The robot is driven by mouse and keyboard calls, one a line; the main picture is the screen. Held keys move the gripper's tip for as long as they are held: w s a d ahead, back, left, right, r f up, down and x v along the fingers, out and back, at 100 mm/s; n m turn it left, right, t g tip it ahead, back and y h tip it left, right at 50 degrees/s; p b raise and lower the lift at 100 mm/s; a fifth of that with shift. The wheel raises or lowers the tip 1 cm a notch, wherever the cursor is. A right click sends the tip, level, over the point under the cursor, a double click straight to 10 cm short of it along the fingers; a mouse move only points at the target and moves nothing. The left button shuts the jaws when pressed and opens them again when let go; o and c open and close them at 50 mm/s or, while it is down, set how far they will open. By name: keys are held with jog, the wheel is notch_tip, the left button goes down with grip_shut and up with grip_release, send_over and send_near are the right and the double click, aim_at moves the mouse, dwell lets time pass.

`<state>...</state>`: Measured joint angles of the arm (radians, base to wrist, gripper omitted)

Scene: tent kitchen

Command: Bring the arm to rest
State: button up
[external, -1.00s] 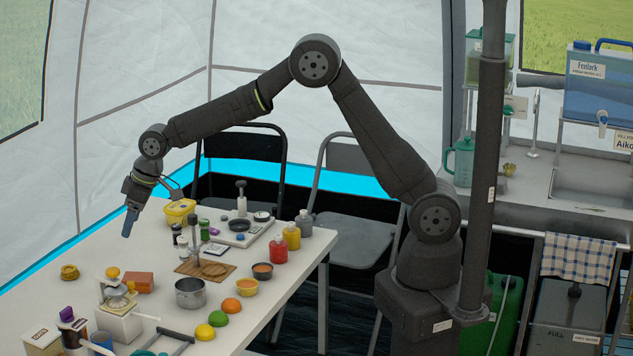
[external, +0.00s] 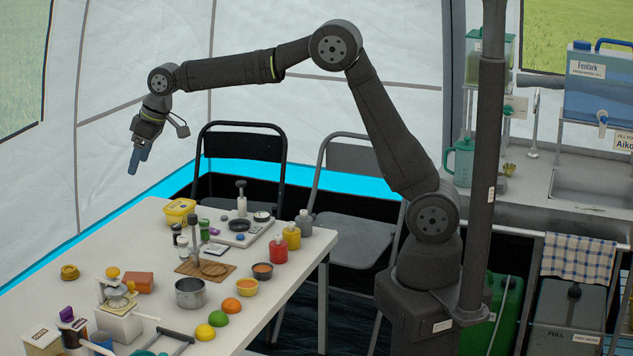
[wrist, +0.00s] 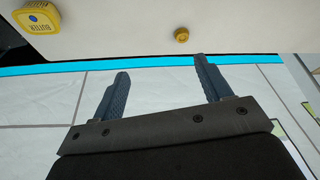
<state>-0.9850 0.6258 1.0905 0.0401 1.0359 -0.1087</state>
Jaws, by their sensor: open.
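My gripper (external: 138,160) is raised above the far left part of the table (external: 110,238), clear of everything on it. Its blue-grey fingers point down in the external view. In the wrist view my gripper (wrist: 162,88) shows two fingers spread well apart with nothing between them. It is open and empty.
A yellow butter tub (external: 180,211) stands at the table's back edge. A small brass-coloured item (external: 69,272) lies at the left. A juicer (external: 118,295), a steel pot (external: 190,293), fruit and bottles crowd the front and right. The air around my gripper is free.

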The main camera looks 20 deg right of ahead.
jog(key=w+d+m+t, duration=0.1)
jog(key=w+d+m, duration=0.2)
jog(key=w+d, duration=1.3)
jog(key=shift+w+d+h, duration=0.25)
jog(key=shift+d+h, duration=0.15)
jog(key=shift+d, duration=0.45)
